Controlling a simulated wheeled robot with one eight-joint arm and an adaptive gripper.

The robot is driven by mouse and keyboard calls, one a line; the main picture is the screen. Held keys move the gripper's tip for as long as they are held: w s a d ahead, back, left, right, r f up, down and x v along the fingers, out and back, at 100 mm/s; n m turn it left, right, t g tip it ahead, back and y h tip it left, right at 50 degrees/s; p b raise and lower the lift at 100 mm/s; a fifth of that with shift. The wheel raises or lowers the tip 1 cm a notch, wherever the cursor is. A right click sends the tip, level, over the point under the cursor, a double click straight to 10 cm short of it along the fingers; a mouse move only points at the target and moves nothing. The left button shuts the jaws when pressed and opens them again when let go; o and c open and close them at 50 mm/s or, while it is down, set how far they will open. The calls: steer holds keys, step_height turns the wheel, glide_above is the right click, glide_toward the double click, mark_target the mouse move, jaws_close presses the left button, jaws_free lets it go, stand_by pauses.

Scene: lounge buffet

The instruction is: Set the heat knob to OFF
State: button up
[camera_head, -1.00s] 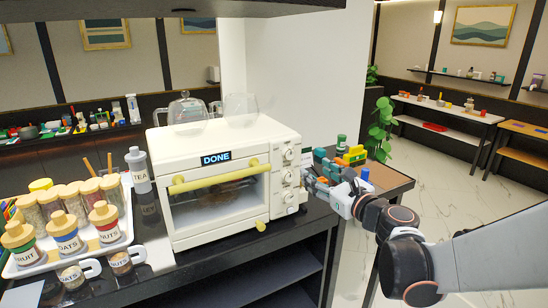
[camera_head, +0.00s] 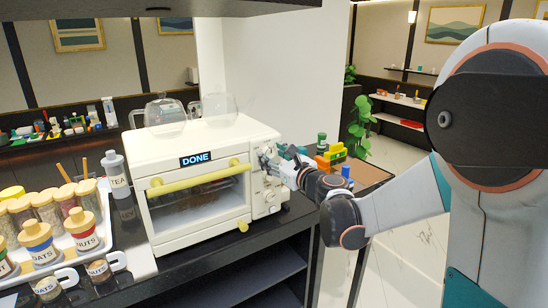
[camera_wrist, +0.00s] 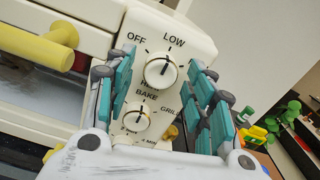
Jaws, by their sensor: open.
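The cream toaster oven (camera_head: 205,150) stands on the dark counter, with "DONE" on its display. In the wrist view the heat knob (camera_wrist: 160,71) is a round white knob on its control panel (camera_wrist: 185,22). "OFF" is printed to its upper left and "LOW" to its upper right. Its pointer looks roughly upright, between the two labels; I cannot tell the exact setting. My gripper (camera_wrist: 163,66) is open, with teal fingers on either side of the heat knob. I cannot tell whether they touch it.
A smaller knob (camera_wrist: 138,121) marked BAKE and GRILL sits below. The yellow door handle (camera_wrist: 45,50) is left of my fingers. A tray (camera_head: 105,250) with jars stands left of the oven.

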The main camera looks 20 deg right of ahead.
steer(key=c, duration=1.1)
steer(key=shift+o, duration=0.2)
steer(key=shift+n, duration=0.3)
steer(key=n+b, duration=0.1)
steer(key=n, duration=0.5)
steer(key=n+b, duration=0.1)
steer(key=n, duration=0.4)
steer(key=shift+n, duration=0.6)
steer(key=o, duration=1.1)
steer(key=shift+c, duration=0.2)
